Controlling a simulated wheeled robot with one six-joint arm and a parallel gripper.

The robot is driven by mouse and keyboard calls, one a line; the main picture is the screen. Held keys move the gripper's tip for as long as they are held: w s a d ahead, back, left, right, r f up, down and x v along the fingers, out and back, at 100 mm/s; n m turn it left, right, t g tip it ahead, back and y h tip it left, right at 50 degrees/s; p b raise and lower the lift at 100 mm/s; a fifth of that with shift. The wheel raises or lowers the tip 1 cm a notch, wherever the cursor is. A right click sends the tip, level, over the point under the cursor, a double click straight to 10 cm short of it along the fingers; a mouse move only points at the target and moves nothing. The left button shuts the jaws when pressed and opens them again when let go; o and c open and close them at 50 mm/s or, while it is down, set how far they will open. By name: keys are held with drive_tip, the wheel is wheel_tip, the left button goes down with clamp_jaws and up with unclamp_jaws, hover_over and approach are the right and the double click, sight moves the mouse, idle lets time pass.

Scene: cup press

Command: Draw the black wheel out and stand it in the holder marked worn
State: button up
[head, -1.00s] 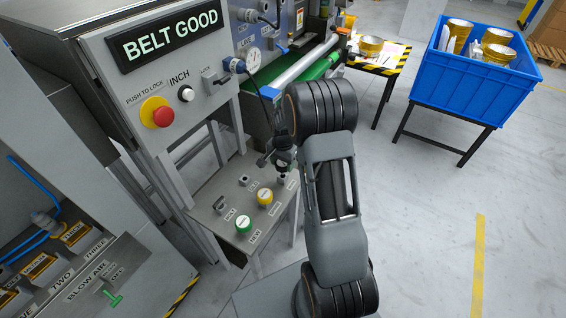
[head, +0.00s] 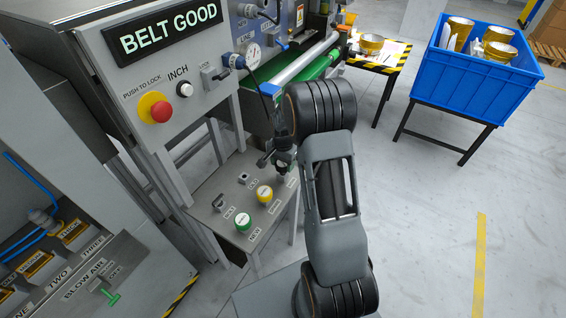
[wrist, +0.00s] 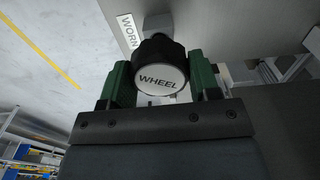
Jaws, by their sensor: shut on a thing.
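The black wheel (wrist: 153,51), with a pale round face reading WHEEL, sits between the two green fingers of my gripper (wrist: 157,75) in the wrist view. The fingers are shut on it. A WORN label (wrist: 129,31) lies just beyond it on the grey stand top. A small grey block (wrist: 158,21) shows behind the wheel, partly hidden by it; I cannot tell whether they touch. In the head view my gripper (head: 284,158) points down over the far right part of the grey stand (head: 222,190). The wheel is hard to make out there.
The panel with the red stop button (head: 161,111) rises at the left. A blue crate (head: 475,65) stands at the back right. The floor at the right is clear.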

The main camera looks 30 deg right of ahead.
drive_tip(key=shift+f+b, duration=0.8)
drive_tip(key=shift+f, duration=0.4)
drive_tip(key=o, duration=1.1)
wheel_tip(320, 180, up, 14)
drive_tip(key=shift+p, duration=0.35)
drive_tip(key=shift+f, duration=0.1)
